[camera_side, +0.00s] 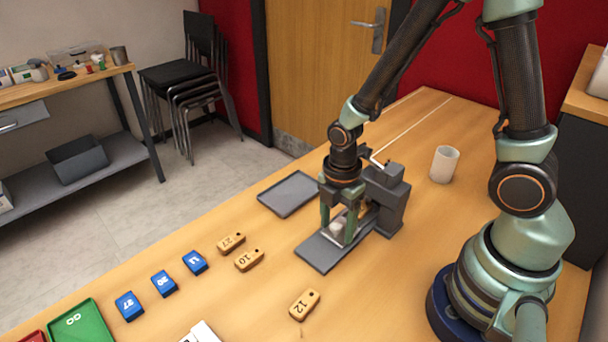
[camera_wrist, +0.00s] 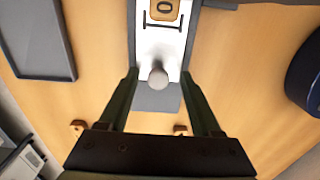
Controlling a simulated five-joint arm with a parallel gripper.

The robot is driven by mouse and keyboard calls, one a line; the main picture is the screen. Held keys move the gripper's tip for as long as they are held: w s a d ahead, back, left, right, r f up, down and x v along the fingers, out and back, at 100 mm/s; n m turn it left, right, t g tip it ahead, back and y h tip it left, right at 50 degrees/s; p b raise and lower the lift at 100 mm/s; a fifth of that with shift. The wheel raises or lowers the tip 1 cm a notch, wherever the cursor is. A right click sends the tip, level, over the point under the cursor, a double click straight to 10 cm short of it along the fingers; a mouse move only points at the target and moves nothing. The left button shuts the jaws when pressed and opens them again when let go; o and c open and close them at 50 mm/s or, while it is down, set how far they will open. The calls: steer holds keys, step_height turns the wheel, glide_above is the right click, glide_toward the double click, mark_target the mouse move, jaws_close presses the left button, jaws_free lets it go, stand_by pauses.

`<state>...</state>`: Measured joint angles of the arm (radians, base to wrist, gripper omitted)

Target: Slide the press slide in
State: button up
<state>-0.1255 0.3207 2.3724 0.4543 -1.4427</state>
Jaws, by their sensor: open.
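The press slide (camera_wrist: 172,44) is a pale plate on the grey bed of the laser marker (camera_side: 388,195). A round pale knob (camera_wrist: 158,76) stands at its near end, and a wooden tag (camera_wrist: 165,9) lies on it at the top edge of the wrist view. My gripper (camera_side: 338,222) points down over the bed in front of the marker. In the wrist view its two green fingers are open, one on each side of the knob, with gaps between. In the side view the fingers partly hide the slide and knob.
An empty dark tray (camera_side: 290,194) lies left of the marker, and a white cup (camera_side: 444,164) stands to its right. Wooden tags (camera_side: 304,304) and blue tags (camera_side: 164,283) lie on the table toward the front. A green tray (camera_side: 80,329) is at the front left.

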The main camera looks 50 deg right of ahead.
steer(key=shift+w+r, duration=0.1)
steer(key=shift+r, duration=2.9)
steer(key=shift+w+r, duration=0.1)
steer(key=shift+r, duration=0.2)
steer(key=d+r+m+t, duration=0.2)
steer(key=r+m, duration=0.6)
steer(key=m, duration=0.1)
steer(key=s+d+r+m+t, duration=0.1)
steer(key=r+m+t, duration=0.2)
steer(key=r+m, duration=0.5)
steer(key=shift+d+m+t, duration=0.3)
steer(key=shift+d+m, duration=0.05)
steer(key=shift+m, duration=0.15)
steer(key=shift+s, duration=0.1)
